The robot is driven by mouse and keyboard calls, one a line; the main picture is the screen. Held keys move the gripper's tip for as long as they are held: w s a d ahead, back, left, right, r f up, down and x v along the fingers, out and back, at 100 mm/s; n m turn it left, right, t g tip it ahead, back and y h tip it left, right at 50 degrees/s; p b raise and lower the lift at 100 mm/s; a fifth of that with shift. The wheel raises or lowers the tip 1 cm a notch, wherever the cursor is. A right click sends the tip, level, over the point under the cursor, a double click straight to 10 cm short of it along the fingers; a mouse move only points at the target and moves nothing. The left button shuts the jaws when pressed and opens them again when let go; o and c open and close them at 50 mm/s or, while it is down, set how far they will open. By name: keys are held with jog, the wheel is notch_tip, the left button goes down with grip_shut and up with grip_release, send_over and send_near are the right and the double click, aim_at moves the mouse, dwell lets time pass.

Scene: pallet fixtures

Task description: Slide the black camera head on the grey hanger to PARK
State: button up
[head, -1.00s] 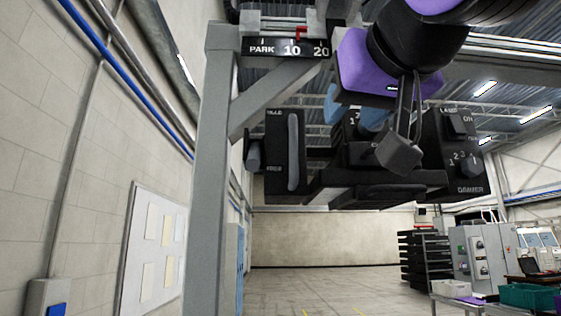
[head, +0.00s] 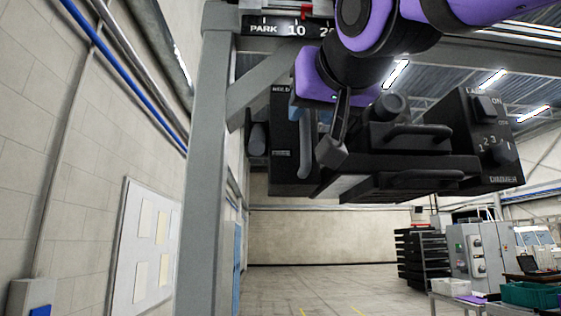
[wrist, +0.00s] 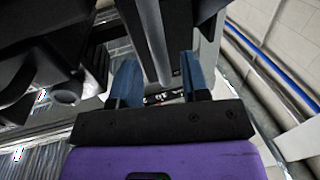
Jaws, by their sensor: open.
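The black camera head (head: 420,178) hangs under the overhead rail, with a dimmer box (head: 490,140) on its right and a panel with an upright grip bar (head: 306,145) on its left. The grey hanger (head: 208,150) has a scale plate (head: 285,27) reading PARK, 10, 20. A red pointer (head: 305,10) stands just right of the 10, away from PARK. My purple gripper is in front of the head's left part; its fingers are mostly hidden there. In the wrist view my gripper (wrist: 160,68) is open, and a grey bar (wrist: 155,40) runs between its blue fingers; contact is not visible.
A grey diagonal brace (head: 265,75) is close left of my gripper. A wall (head: 80,150) with a blue pipe and a notice board (head: 145,245) is at left. Black shelving, a cabinet (head: 478,255) and a table with crates stand far right. The floor between is clear.

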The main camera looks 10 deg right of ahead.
aim_at(306, 116)
jog(key=shift+w+a, duration=0.15)
jog(key=shift+w, duration=0.75)
jog(key=shift+w+a, duration=0.15)
jog(key=shift+w, duration=0.75)
jog(key=shift+c, duration=0.3)
grip_shut()
